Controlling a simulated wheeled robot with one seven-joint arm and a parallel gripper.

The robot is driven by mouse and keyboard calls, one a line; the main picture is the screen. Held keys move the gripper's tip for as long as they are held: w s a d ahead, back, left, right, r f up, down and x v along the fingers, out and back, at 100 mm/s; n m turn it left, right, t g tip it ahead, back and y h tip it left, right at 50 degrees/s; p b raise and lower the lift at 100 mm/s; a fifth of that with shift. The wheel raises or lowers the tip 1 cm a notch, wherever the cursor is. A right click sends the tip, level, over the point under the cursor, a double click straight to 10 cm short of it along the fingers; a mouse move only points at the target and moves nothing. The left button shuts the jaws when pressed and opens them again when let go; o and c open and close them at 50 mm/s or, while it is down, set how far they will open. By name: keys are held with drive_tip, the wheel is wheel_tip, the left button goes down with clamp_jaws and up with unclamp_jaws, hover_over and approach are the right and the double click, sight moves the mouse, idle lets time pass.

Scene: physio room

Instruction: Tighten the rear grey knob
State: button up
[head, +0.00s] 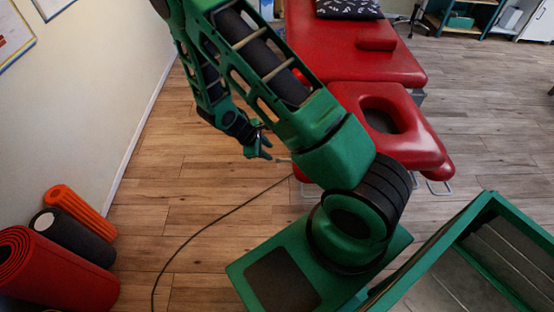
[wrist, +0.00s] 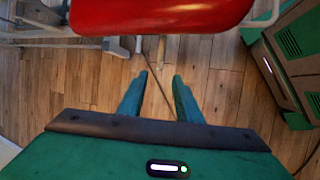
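The red treatment table (head: 360,55) has a headrest with a face hole at its near end. A red padded end (wrist: 160,15) fills the top of the wrist view. My gripper (head: 264,148) hangs beside the table's left edge, below its top. In the wrist view my gripper (wrist: 160,78) is open, with two green fingers apart and nothing between them. Beyond the fingertips, under the padding, are a grey-white fitting (wrist: 118,48) and a short pale rod (wrist: 161,50). I cannot tell whether either is the rear grey knob.
A dark cable (head: 210,245) runs over the wooden floor. Rolled mats (head: 60,270) and rollers lie by the left wall. Grey metal legs (wrist: 40,38) show at left in the wrist view. The floor left of the table is mostly clear.

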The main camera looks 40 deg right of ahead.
sight(277, 158)
drive_tip(key=x, duration=1.1)
drive_tip(key=shift+s, duration=0.1)
clamp_jaws()
